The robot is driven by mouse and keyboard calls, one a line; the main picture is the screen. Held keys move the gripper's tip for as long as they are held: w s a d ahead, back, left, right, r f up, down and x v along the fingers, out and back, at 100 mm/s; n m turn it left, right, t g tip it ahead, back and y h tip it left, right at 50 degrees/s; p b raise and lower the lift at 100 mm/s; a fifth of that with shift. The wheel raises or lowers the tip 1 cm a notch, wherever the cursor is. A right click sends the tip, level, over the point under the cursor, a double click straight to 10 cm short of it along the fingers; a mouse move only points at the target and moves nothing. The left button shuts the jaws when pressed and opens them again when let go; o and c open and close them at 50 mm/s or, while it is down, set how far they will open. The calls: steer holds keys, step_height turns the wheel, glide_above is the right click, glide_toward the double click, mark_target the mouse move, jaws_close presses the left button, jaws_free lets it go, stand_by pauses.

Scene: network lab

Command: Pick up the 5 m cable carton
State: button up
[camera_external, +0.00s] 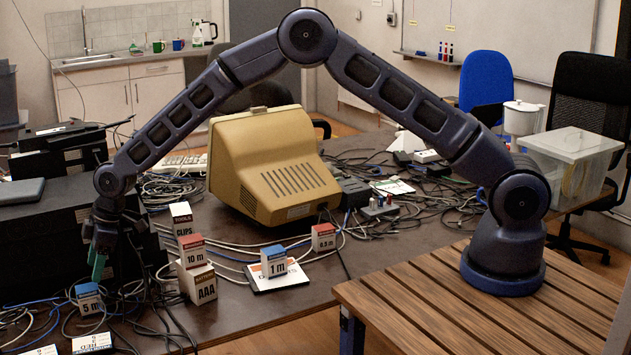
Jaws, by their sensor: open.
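The 5 m cable carton (89,301) is a small white box with a blue top and "5 m" on its front. It stands among loose cables at the front left of the dark table. My gripper (112,268) hangs down just above and to the right of the carton, at the end of my outstretched arm. Its jaws are open and I see nothing in them. One teal finger pad shows; the other finger is hard to make out against the dark equipment and cables. I cannot tell the exact gap between fingers and carton.
A 1 m carton (274,262) and 0.5 m carton (323,238) stand farther right. Black equipment (45,240) lies left; a beige monitor (266,165) stands behind.

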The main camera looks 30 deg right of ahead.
mark_target(86, 287)
steer(key=x, duration=0.9)
steer(key=shift+w+a, duration=0.2)
steer(key=shift+a, duration=0.2)
steer(key=c, duration=1.1)
steer(key=shift+c, duration=0.2)
steer(key=shift+r, duration=0.15)
